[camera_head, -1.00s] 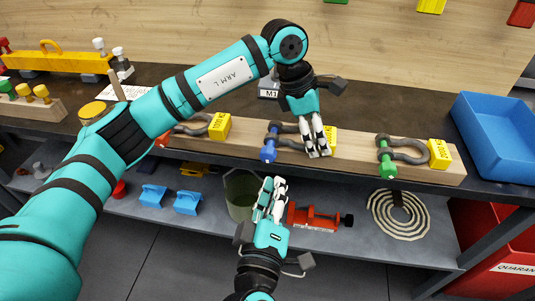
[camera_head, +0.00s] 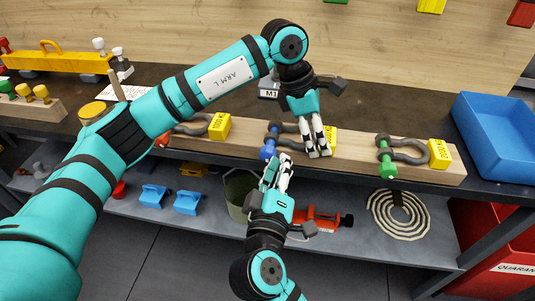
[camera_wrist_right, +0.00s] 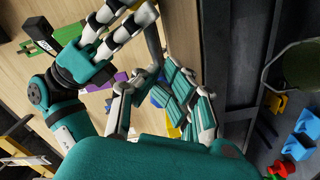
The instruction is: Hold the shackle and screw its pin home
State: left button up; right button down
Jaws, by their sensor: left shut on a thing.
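The middle shackle is a dark grey bow (camera_head: 291,128) with a blue pin (camera_head: 268,149) on its left and a yellow tag (camera_head: 331,136) behind my fingers. It rests at the wooden rail (camera_head: 353,154). My left gripper (camera_head: 319,152) is shut on the bow, which its fingers partly hide. My right gripper (camera_head: 279,166) is just below and in front of the blue pin, with its fingers apart. In the right wrist view the blue pin (camera_wrist_right: 158,98) shows between the right fingers, partly hidden; whether they touch it is unclear.
A shackle with a green pin (camera_head: 385,158) sits to the right and another bow (camera_head: 190,127) to the left on the rail. A blue tray (camera_head: 500,137) stands at the right. Below, the shelf holds a bucket (camera_head: 236,187), a red clamp-like tool (camera_head: 318,220) and coiled rope (camera_head: 400,214).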

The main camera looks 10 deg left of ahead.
jog(key=shift+a, duration=0.45)
dwell(0.3)
jog(key=shift+f, duration=0.3)
jog(key=shift+a+f, duration=0.45)
jog(key=shift+s+a, duration=0.1)
jog(key=shift+a, duration=0.15)
dwell(0.3)
jog(key=shift+f, duration=0.1)
jog(key=s+d, duration=0.1)
jog(key=s, duration=0.5)
jog(key=shift+f, duration=0.25)
